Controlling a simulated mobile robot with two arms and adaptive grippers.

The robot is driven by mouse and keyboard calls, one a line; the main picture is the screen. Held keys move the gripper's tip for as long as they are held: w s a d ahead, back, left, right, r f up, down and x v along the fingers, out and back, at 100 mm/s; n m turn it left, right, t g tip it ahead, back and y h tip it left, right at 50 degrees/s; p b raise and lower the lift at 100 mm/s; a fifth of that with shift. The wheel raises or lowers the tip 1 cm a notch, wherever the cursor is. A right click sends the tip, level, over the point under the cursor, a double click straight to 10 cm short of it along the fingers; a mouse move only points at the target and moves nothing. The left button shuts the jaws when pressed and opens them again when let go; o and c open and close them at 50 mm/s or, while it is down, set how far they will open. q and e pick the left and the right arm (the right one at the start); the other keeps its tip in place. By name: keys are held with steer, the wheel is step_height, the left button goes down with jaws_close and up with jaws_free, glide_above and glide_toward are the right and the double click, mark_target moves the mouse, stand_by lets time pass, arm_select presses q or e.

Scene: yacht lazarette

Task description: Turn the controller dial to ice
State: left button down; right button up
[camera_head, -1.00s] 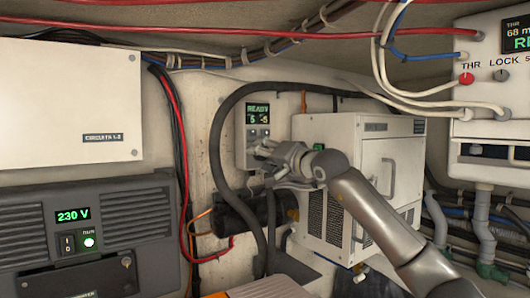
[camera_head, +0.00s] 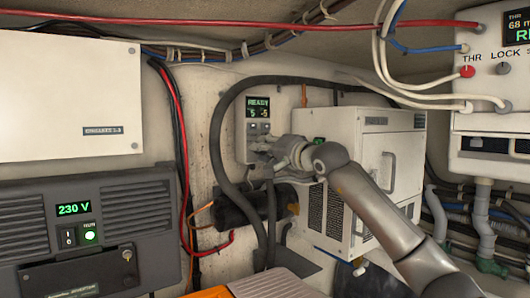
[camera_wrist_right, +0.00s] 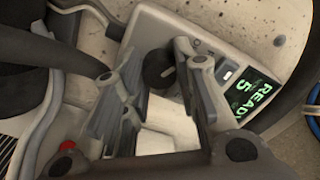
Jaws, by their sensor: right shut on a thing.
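The controller (camera_head: 240,140) is a light grey box on the back wall, with a green display (camera_head: 258,107) reading READY and small digits. Its dark round dial (camera_wrist_right: 158,68) shows in the right wrist view, beside the display (camera_wrist_right: 249,96). My right gripper (camera_wrist_right: 154,60) has its fingers on either side of the dial and is shut on it. In the head view my right gripper (camera_head: 266,147) covers the lower front of the controller and hides the dial. I cannot read the dial's markings or pointer. My left gripper is not in view.
A thick black hose (camera_head: 217,140) loops around the controller. A white cabinet unit (camera_head: 375,135) stands just right of it, behind my right arm. A black cylindrical pump (camera_head: 236,208) sits below. An inverter (camera_head: 150,205) and a white panel (camera_head: 70,95) are on the left.

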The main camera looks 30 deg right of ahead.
steer(key=shift+f+m+b, duration=0.1)
steer(key=shift+m+b, duration=2.7)
steer(key=shift+m, duration=5.6)
steer(key=o, duration=1)
steer(key=shift+o, duration=0.2)
steer(key=s+d, duration=0.1)
steer(key=s, duration=1.1)
steer(key=shift+d, duration=0.4)
